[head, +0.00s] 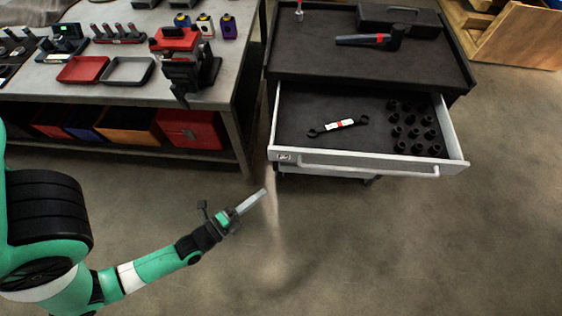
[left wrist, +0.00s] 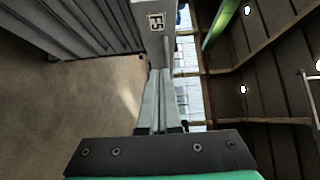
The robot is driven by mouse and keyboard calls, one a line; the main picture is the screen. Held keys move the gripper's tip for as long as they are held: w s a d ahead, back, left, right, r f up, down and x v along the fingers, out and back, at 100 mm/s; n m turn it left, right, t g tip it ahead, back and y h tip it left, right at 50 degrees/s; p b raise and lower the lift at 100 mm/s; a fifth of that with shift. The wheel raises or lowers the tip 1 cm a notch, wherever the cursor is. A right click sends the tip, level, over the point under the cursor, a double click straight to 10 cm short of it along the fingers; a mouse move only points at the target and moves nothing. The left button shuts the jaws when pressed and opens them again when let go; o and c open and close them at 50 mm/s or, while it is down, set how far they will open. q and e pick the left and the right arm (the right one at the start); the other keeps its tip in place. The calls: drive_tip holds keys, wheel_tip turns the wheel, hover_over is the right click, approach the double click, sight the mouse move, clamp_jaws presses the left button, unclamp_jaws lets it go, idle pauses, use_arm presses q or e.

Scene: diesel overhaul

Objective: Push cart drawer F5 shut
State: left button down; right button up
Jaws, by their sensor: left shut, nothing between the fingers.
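Cart drawer F5 (head: 356,164) is pulled open at the front of the black tool cart (head: 430,70). Its pale front has a long bar handle (head: 370,173) and a small label at the left end. In the left wrist view the F5 label (left wrist: 157,21) shows on the drawer front (left wrist: 152,43), just beyond the fingertips. My left gripper (head: 262,193) is shut and empty, in front of and below the left end of the drawer front. Its closed fingers (left wrist: 158,76) point toward the drawer; I cannot tell whether they touch it. My right gripper is not in view.
In the drawer lie a wrench (head: 338,126) and several black sockets (head: 412,130). A dark case (head: 398,18) and a black tool (head: 375,40) lie on the cart top. A workbench (head: 228,100) stands left of the cart. The floor in front is clear.

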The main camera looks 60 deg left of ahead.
use_arm(q)
drive_tip(key=b, duration=0.4)
approach(296, 157)
drive_tip(key=w+d+f, duration=0.1)
drive_tip(key=w+d, duration=0.1)
drive_tip(key=w, duration=0.2)
drive_tip(key=a+b, duration=0.1)
drive_tip(key=b, duration=0.4)
drive_tip(key=w+a+b, duration=0.1)
drive_tip(key=a+b, duration=0.1)
drive_tip(key=b, duration=0.3)
drive_tip(key=shift+w+r, duration=0.2)
drive_tip(key=shift+w+a+r, duration=0.15)
drive_tip(key=shift+a+r, duration=0.1)
